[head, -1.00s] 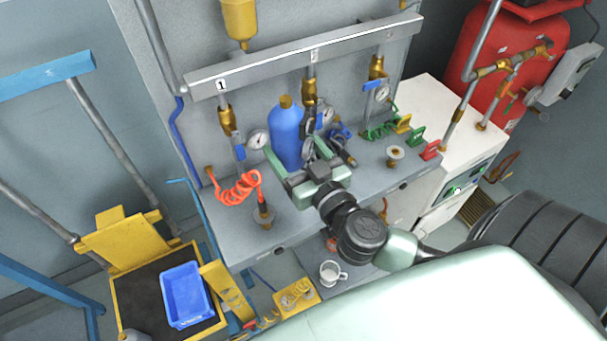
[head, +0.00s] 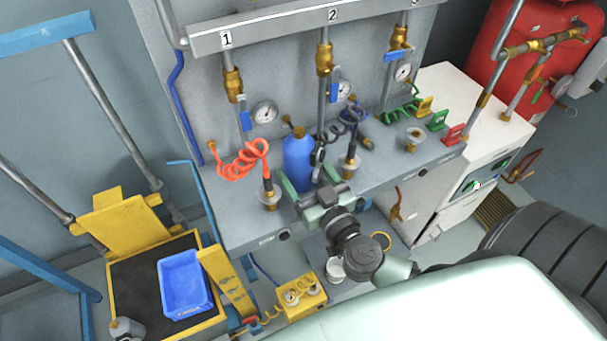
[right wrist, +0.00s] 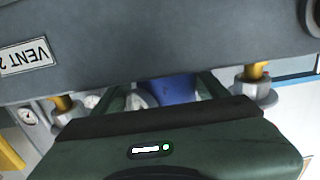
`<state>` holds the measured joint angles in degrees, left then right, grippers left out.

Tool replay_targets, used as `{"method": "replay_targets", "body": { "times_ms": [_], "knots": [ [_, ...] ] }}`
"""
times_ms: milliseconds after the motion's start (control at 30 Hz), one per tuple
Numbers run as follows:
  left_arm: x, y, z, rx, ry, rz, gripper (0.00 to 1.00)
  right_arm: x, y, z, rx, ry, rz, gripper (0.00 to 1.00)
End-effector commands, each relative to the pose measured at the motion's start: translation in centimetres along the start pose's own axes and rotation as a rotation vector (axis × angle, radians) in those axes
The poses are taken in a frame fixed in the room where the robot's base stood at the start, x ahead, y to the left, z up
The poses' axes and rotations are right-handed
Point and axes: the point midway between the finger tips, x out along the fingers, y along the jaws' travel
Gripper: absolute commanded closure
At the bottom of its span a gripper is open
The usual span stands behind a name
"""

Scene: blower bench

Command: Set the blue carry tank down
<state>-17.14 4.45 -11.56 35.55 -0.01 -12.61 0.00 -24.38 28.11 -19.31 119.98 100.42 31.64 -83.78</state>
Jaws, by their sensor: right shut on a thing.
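The blue carry tank (head: 298,163) stands upright at the front of the grey bench (head: 238,222), in front of station 2. My right gripper (head: 304,184) is shut around its lower part from the front, near the bench's front edge. In the right wrist view a blue piece of the tank (right wrist: 173,90) shows between the two green fingers (right wrist: 165,95). Its base is hidden, so I cannot tell whether it touches the bench. My left gripper is not in view.
A red coiled hose (head: 243,162) and pressure gauge (head: 265,112) are left of the tank. A dark coiled hose (head: 342,130) and brass fitting (head: 349,167) are close on its right. A yellow cart with a blue bin (head: 186,288) stands at lower left.

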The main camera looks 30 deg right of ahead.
Motion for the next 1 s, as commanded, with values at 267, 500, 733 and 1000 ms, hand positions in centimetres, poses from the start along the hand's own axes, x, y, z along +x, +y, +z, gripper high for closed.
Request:
{"method": "replay_targets", "body": {
  "times_ms": [267, 500, 733, 1000],
  "knots": [
    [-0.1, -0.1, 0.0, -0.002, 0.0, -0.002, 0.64, 0.1, 0.0, -0.2, 0.0, 0.004, 0.0, 0.98],
    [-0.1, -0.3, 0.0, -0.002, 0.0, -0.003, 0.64, 0.0, 0.0, 0.1, 0.0, 0.001, 0.0, 0.17],
    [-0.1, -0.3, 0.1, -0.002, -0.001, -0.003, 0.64, 0.0, 0.0, -0.2, 0.0, 0.002, 0.0, 0.17],
    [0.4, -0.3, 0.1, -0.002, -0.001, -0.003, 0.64, -4.3, 0.0, 0.2, -0.001, -0.006, -0.001, 0.17]
  ]
}}
